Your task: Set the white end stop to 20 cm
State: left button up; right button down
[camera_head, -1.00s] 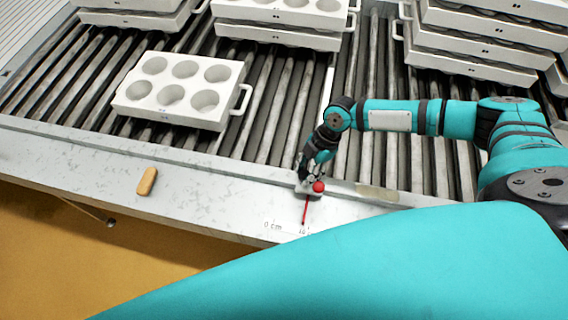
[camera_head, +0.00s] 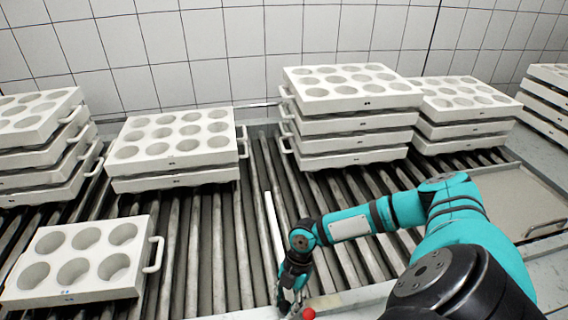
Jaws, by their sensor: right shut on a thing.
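The white end stop shows as a thin white bar (camera_head: 272,228) lying along the rollers in the middle. Its near end runs down toward my right gripper (camera_head: 291,298) at the bottom edge. The gripper is shut on the end stop's carriage, whose red knob (camera_head: 308,314) shows just right of the fingers. The rest of the carriage is hidden by the fingers or cut off by the picture edge. The cm scale and red pointer are out of the picture now. My left gripper is not in view.
A white six-hole mould (camera_head: 85,258) lies on the rollers at the left. Stacks of moulds stand behind: a low one (camera_head: 175,150), a tall one (camera_head: 350,110) and others at both sides. A tiled wall closes the back. Rollers beside the bar are bare.

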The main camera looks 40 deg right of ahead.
jog(key=c, duration=1.2)
grip_release()
jog(key=shift+r, duration=0.1)
jog(key=v, duration=1.2)
